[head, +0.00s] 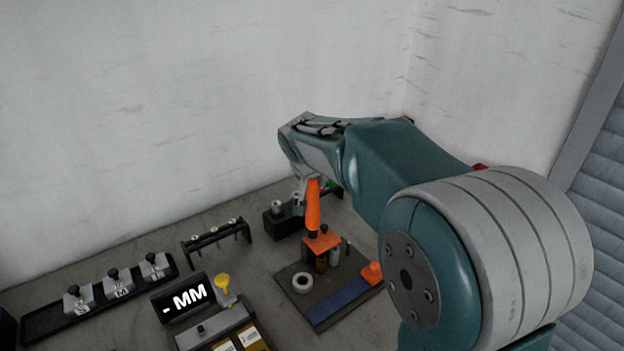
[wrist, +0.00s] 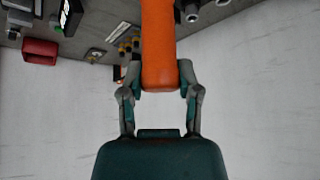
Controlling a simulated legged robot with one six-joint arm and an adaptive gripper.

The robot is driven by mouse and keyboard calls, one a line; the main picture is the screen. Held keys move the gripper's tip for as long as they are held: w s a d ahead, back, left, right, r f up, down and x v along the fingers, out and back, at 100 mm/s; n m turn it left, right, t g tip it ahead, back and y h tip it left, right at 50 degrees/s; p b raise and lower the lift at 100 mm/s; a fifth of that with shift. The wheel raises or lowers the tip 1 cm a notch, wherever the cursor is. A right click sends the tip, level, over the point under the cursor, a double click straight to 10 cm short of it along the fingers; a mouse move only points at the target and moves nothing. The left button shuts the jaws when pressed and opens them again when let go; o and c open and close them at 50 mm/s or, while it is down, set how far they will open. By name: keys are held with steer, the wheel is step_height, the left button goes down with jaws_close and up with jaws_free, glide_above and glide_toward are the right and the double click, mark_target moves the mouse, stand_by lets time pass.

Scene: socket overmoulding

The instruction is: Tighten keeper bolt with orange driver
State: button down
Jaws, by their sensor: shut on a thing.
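The orange driver (head: 313,205) stands nearly upright in the head view, its lower end just above or at an orange block (head: 322,243) on the dark fixture plate (head: 320,320). In the wrist view the driver's orange handle (wrist: 158,50) fills the space between the fingers. My gripper (wrist: 160,80) is shut on the driver handle; in the head view it is mostly hidden behind my arm. I cannot make out the keeper bolt. Whether the driver tip touches anything is too small to tell.
A white ring (head: 302,283) and a second orange piece (head: 372,272) sit on the plate. To the left are a display reading "- MM" (head: 187,299), a yellow-knobbed device (head: 222,283), a black rack (head: 216,235) and a tray of marked blocks (head: 118,284). A wall stands behind.

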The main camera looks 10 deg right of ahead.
steer(key=shift+s+f, duration=0.1)
steer(key=shift+f, duration=0.6)
stand_by(1.5)
steer(key=shift+r, duration=2.7)
